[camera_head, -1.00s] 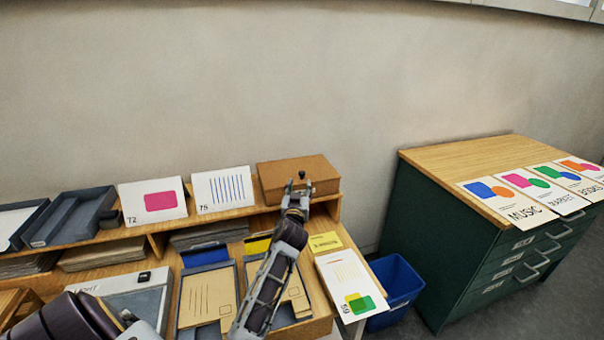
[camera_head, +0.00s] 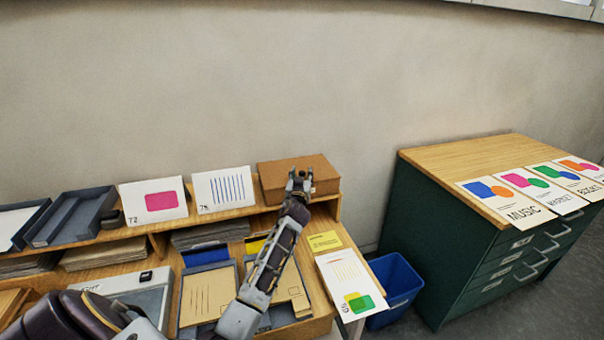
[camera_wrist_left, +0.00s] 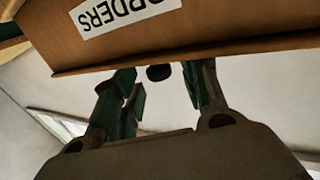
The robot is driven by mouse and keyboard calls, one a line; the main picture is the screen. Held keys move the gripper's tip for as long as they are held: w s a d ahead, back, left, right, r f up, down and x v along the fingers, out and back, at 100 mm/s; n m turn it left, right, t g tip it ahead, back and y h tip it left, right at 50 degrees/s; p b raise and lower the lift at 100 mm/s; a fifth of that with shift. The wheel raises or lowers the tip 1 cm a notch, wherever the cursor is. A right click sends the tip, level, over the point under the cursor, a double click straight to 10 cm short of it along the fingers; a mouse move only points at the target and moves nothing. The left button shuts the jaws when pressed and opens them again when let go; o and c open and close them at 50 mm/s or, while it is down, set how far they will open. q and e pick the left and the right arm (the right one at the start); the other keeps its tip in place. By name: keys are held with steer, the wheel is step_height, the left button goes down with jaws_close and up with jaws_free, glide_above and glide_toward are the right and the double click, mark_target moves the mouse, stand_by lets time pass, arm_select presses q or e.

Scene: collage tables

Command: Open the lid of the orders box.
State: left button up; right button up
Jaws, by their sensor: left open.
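The orders box (camera_head: 276,178) is a brown box at the right end of the wooden shelf, and its lid looks closed. In the left wrist view the box (camera_wrist_left: 220,30) appears upside down with a white "ORDERS" label (camera_wrist_left: 125,12). A small dark knob (camera_wrist_left: 158,73) shows at the box's edge, between my open fingers. My left gripper (camera_head: 300,175) is open in front of the box, its fingertips at the lid in the head view. In the left wrist view the gripper (camera_wrist_left: 160,85) has one finger on each side of the knob; contact cannot be told. My right gripper is out of view.
Cards 72 (camera_head: 155,200) and 75 (camera_head: 223,188) stand left of the box. Dark trays (camera_head: 70,217) lie further left. Below are paper trays (camera_head: 207,295) and a yellow card (camera_head: 325,241). A blue bin (camera_head: 398,285) and a green cabinet (camera_head: 450,240) stand right.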

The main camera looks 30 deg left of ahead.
arm_select(q)
steer(key=shift+x, duration=1.05)
jaws_close()
